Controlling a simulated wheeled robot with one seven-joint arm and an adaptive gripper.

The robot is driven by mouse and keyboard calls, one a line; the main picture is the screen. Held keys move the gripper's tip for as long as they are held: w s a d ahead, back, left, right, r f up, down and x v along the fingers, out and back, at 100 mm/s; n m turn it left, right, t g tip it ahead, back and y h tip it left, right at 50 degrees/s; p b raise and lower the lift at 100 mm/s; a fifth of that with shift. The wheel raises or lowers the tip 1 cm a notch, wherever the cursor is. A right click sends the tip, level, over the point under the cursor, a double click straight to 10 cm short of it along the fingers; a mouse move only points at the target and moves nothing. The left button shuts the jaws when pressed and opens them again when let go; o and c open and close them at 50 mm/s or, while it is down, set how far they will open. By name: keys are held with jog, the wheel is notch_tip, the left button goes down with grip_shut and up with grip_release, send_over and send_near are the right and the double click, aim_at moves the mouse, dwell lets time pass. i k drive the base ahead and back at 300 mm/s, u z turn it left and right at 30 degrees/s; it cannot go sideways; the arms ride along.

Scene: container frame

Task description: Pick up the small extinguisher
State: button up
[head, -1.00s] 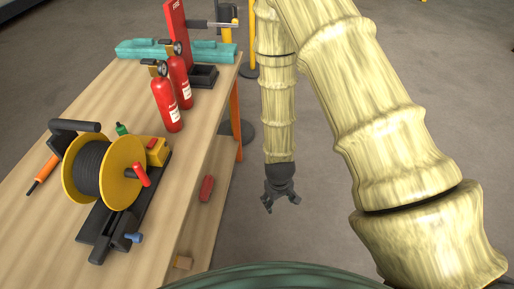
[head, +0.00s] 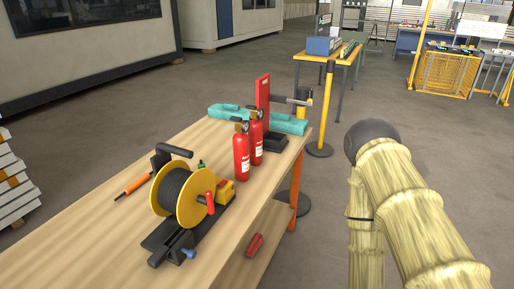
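Two red fire extinguishers stand upright close together on the wooden workbench (head: 95,240) in the head view. The front one (head: 241,158) is at the left, and the other (head: 257,145) is just behind it to the right. They look much alike in size, and I cannot tell which is the small one. Each has a black top with a gauge. My gripper is out of view; only my arm shows at the right, apart from the bench.
A yellow cable reel (head: 190,205) stands on the bench in front of the extinguishers. A red object (head: 254,246) lies on the lower shelf. A barrier post (head: 326,110) stands beyond the bench. Floor right of it is clear.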

aim_at(255, 133)
jog(key=z, duration=1.2)
jog(key=i, duration=0.8)
jog(key=u, duration=1.3)
